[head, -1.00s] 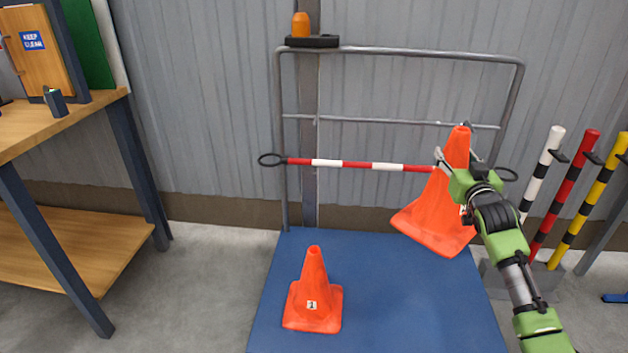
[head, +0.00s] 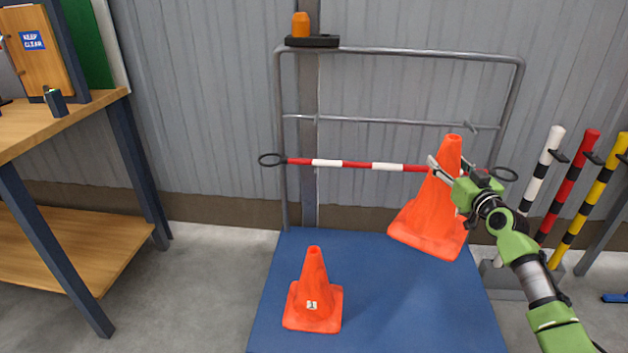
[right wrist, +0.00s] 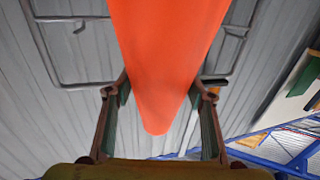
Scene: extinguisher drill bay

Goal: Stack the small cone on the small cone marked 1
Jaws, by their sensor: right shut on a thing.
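The small cone marked 1 (head: 314,285) stands upright on the blue platform (head: 380,290), its number label facing me. The other small cone (head: 433,215) is orange, slightly tilted, and held in the air above the right part of the platform. My right gripper (head: 446,172) is shut on its upper part. In the right wrist view the held cone (right wrist: 165,60) lies between the two fingers (right wrist: 160,112). The held cone is to the right of and higher than the cone marked 1. My left gripper is not in view.
A grey rail frame (head: 400,52) with a red and white bar (head: 345,164) stands behind the platform. Striped posts (head: 566,190) stand at the right. A wooden workbench (head: 60,125) is at the left. The platform is clear between the cones.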

